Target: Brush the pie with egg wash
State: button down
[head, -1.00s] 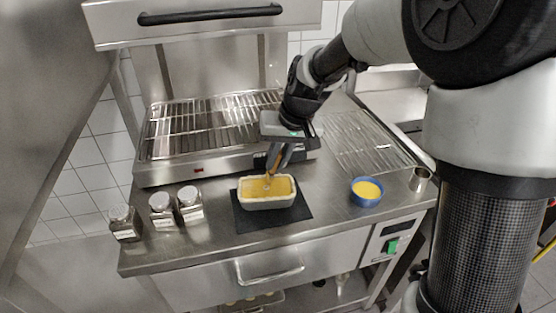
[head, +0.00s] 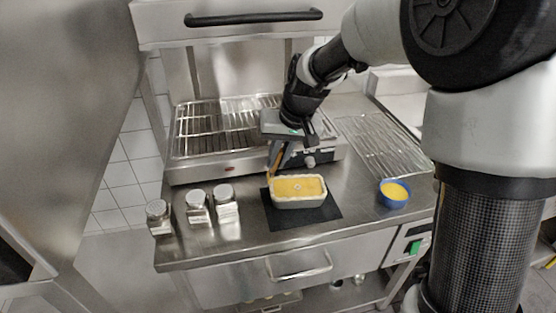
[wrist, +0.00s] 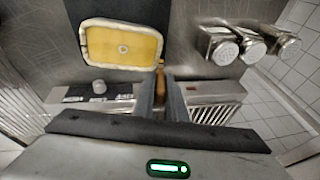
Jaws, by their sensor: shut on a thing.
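The pie (head: 313,186) has a yellow top with a small round mark in the middle. It sits in a pale rectangular dish (head: 300,203) on a black mat (head: 276,218). My gripper (head: 281,148) is above and behind the dish, shut on a brush (head: 273,162) with a brown handle that points down. The brush tip is at the dish's back left corner; I cannot tell if it touches. In the wrist view the brush (wrist: 160,80) shows between the fingers, beside a corner of the pie (wrist: 110,48). A blue bowl of yellow egg wash (head: 394,191) stands to the right.
Several glass shakers with metal lids (head: 197,207) stand left of the mat. A grill unit (head: 205,166) with a wire rack stands close behind the dish. Another wire rack (head: 380,145) lies at the right. Bare steel counter lies between mat and bowl.

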jog(key=shift+w+p+v, duration=0.15)
jog(key=shift+p+v, duration=0.1)
jog(key=shift+v, duration=0.35)
jog(key=shift+w+p+v, duration=0.15)
jog(key=shift+p+v, duration=0.1)
jog(key=shift+v, duration=0.35)
jog(key=shift+r+p, duration=1.6)
jog(key=shift+r, duration=0.6)
jog(key=shift+w, duration=0.1)
